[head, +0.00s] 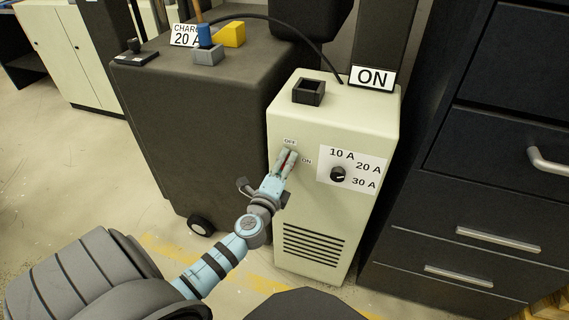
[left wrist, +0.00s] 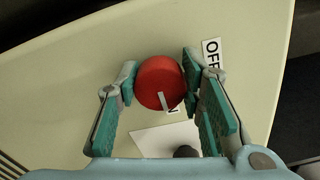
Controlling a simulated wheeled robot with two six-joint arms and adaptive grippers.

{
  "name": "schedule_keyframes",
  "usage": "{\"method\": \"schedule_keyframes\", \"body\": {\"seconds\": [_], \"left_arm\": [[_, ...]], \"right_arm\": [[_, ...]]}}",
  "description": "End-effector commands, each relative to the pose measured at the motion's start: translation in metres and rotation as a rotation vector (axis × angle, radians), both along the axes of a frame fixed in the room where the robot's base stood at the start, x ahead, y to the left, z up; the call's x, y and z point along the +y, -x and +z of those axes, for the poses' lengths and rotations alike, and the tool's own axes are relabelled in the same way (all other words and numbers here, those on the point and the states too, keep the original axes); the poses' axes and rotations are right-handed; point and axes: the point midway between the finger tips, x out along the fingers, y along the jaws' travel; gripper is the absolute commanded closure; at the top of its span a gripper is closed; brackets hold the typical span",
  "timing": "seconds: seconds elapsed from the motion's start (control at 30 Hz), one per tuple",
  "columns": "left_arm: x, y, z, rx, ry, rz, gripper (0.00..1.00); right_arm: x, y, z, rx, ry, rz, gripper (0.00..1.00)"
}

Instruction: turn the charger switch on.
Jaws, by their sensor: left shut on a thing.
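The charger (head: 300,215) is a cream box with vents on its front. Its red round switch (left wrist: 160,82) sits between the fingers of my left gripper (head: 287,160). The gripper is shut on the switch, as the left wrist view (left wrist: 161,84) shows. In that view the switch's pale pointer mark lies toward the ON label (left wrist: 173,111), which is partly hidden with one letter showing. The OFF label (left wrist: 211,54) is to the upper right. In the head view the fingers hide most of the switch, between the OFF label (head: 290,142) and ON label (head: 307,161). My right gripper is not in view.
A black current dial (head: 338,174) is right of the switch. A black socket (head: 308,92) and a large ON sign (head: 372,78) are on top of the charger. A dark wheeled cabinet (head: 195,130) stands left, dark drawers (head: 480,190) right. Floor at left is clear.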

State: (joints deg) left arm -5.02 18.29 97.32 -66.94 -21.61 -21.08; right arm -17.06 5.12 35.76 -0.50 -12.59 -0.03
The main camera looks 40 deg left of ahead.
Motion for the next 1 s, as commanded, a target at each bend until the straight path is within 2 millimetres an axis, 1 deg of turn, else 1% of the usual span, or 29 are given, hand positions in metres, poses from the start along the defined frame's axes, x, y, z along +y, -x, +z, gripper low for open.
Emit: {"method": "schedule_keyframes", "body": {"seconds": [0.03, 0.13, 0.43, 0.53, 0.63, 0.8, 0.9, 1.0], "left_arm": [[0.0, 0.001, -0.002, 0.003, -0.001, 0.001, 0.6], [0.0, 0.0, -0.001, 0.002, 0.0, 0.001, 0.45], [0.0, 0.001, -0.001, 0.001, 0.0, 0.0, 0.45], [-0.003, 0.01, -0.001, 0.002, 0.001, 0.0, 0.45], [-0.01, 0.03, -0.002, 0.004, 0.0, -0.001, 0.45], [-0.026, 0.076, -0.002, 0.005, 0.002, 0.0, 0.45], [-0.034, 0.098, -0.002, 0.005, 0.002, 0.0, 0.45], [-0.038, 0.11, -0.001, 0.003, 0.0, 0.001, 0.45]], "right_arm": [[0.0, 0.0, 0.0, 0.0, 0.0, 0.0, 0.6], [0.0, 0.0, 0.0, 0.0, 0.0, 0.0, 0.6], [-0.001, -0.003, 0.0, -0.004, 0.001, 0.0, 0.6], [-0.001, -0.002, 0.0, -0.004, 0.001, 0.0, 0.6], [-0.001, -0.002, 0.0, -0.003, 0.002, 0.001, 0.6], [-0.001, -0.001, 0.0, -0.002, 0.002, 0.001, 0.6], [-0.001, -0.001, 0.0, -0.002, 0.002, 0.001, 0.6], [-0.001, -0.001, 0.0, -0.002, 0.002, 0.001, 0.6]]}}
